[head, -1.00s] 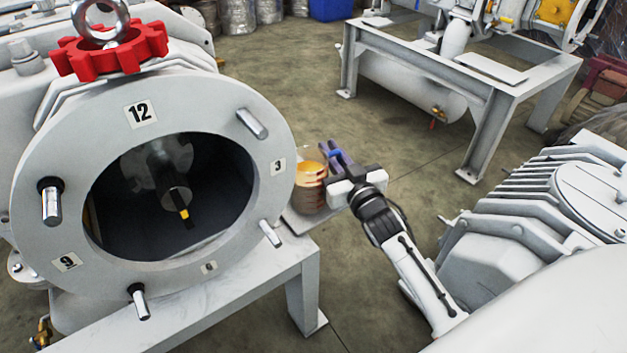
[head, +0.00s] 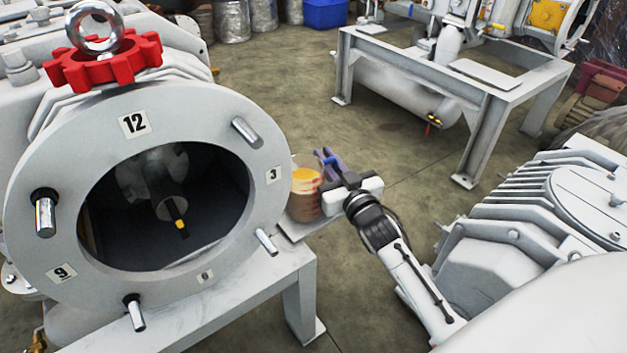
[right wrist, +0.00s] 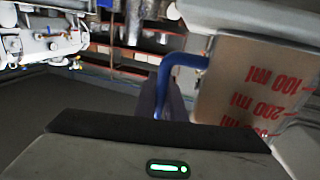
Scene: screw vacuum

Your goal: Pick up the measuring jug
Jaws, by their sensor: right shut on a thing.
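The measuring jug (head: 305,196) stands upright beside the round flange of the big grey machine, partly hidden by the flange's right edge. It holds an orange-brown liquid. In the right wrist view the jug (right wrist: 250,85) shows red ml marks and its blue handle (right wrist: 170,72). My right gripper (head: 331,163) is at the jug's right side, shut on the blue handle; its dark fingers (right wrist: 165,98) are at the handle in the wrist view. I cannot tell whether the jug's base touches the plate beneath it. My left gripper is not in view.
The machine's flange (head: 265,130) with projecting studs is close to the jug's left. A grey plate (head: 294,230) on the stand is under the jug. A ribbed grey machine (head: 545,200) stands at the right. Open floor (head: 385,140) lies behind, before a grey steel frame (head: 485,105).

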